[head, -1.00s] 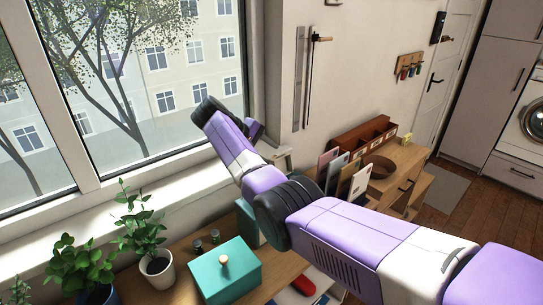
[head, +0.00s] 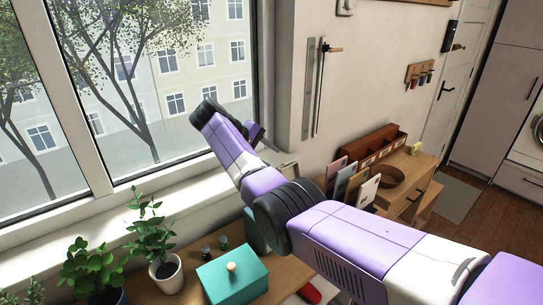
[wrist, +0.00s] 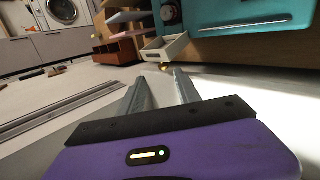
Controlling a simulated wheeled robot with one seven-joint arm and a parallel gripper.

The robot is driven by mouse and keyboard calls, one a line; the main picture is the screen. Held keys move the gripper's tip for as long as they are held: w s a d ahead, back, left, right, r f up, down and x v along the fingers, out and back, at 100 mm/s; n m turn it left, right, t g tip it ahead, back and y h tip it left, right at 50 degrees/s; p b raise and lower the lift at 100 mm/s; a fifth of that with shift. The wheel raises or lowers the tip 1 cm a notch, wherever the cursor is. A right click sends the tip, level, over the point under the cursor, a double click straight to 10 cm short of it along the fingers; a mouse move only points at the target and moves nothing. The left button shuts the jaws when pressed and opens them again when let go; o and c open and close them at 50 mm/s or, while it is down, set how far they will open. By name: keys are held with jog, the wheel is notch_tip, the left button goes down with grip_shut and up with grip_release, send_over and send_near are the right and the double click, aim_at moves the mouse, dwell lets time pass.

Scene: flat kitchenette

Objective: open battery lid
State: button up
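No battery lid can be made out for certain in either view. In the wrist view, a teal appliance (wrist: 225,10) with a dark round dial and a pale bar handle fills the top right. A small cream, open-topped tray (wrist: 165,48) lies just below it, with a small yellow piece under it. My gripper (wrist: 159,75) points toward this tray, its two grey fingers apart and nothing seen between them. In the head view my purple arm reaches across to the window side, and its far end hides what lies beyond. Part of a teal thing (head: 253,232) shows behind the arm.
A teal box with a wooden knob (head: 232,283) stands on the counter beside two potted plants (head: 163,270). A brown organiser (head: 372,148) and several upright cards are right of my arm. The window wall is close to my gripper. Metal rails (wrist: 60,108) run at left.

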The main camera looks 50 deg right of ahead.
jog(key=shift+w+p+v, duration=0.15)
jog(key=shift+p+v, duration=0.3)
jog(key=shift+v, duration=0.8)
jog(key=shift+w+p+v, duration=0.2)
jog(key=shift+p+v, duration=0.25)
jog(key=shift+v, duration=0.85)
jog(key=shift+p, duration=0.35)
jog(key=shift+s+f, duration=0.1)
